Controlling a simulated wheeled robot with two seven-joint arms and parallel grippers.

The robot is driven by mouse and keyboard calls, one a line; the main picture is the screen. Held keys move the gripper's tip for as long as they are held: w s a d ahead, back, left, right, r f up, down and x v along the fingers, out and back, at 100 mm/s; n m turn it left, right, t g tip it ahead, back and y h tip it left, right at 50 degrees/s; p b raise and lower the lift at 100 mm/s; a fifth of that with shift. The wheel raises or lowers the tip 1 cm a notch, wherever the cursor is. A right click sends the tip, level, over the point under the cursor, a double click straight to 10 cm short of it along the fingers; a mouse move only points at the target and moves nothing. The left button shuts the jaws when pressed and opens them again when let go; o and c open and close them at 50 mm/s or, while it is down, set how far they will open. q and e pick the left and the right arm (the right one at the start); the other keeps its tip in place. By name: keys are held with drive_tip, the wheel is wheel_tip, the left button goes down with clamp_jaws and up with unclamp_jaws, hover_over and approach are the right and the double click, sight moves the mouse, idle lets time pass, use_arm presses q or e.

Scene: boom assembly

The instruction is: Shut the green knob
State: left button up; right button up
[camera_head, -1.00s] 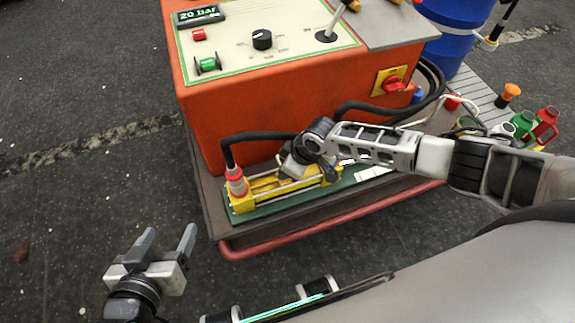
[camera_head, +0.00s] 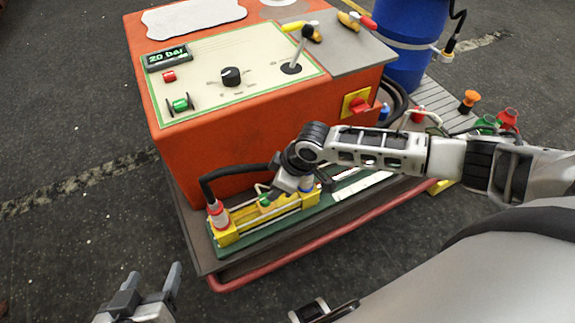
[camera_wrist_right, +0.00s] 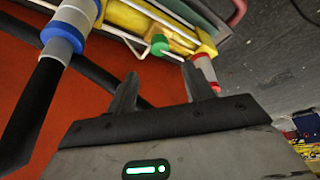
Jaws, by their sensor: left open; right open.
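The green knob (camera_wrist_right: 159,45) sits on the yellow unit (camera_wrist_right: 130,18), beside its metal rods, in the right wrist view. In the head view, the green knob (camera_head: 265,200) shows small on the yellow unit (camera_head: 228,235), just left of my right gripper. My right gripper (camera_wrist_right: 158,76) is open, with both fingers pointing toward the knob. The knob appears just beyond the fingertips, and nothing is between them. My left gripper (camera_head: 154,275) is open and empty at the bottom left of the head view, away from the unit.
The orange box (camera_head: 260,130) stands behind the yellow unit and carries a control panel with a green button (camera_head: 180,104). A black hose (camera_head: 235,172) arches into a red-and-white fitting (camera_head: 217,213). A blue-and-white fitting (camera_wrist_right: 68,30) is near my right gripper. Floor on the left is clear.

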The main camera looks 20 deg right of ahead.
drive_tip(key=v, duration=0.6)
drive_tip(key=shift+r+p, duration=0.3)
drive_tip(key=shift+p, duration=0.15)
drive_tip(key=shift+s, duration=0.1)
drive_tip(key=s+a+r+m+t+y, duration=0.15)
drive_tip(key=s+a+t+y, duration=0.35)
drive_tip(key=a, duration=0.7)
drive_tip(key=s+d+r+m+t+h+p, duration=0.1)
drive_tip(key=s+d+m+t+h, duration=0.1)
drive_tip(key=s+d+m+h, duration=0.2)
drive_tip(key=s+d+m, duration=0.1)
drive_tip(key=s+d, duration=0.2)
drive_tip(key=shift+d+r+m+t+h, duration=0.25)
drive_tip(key=shift+d+m+t+h, duration=0.05)
drive_tip(key=shift+m+h, duration=0.1)
idle(0.6)
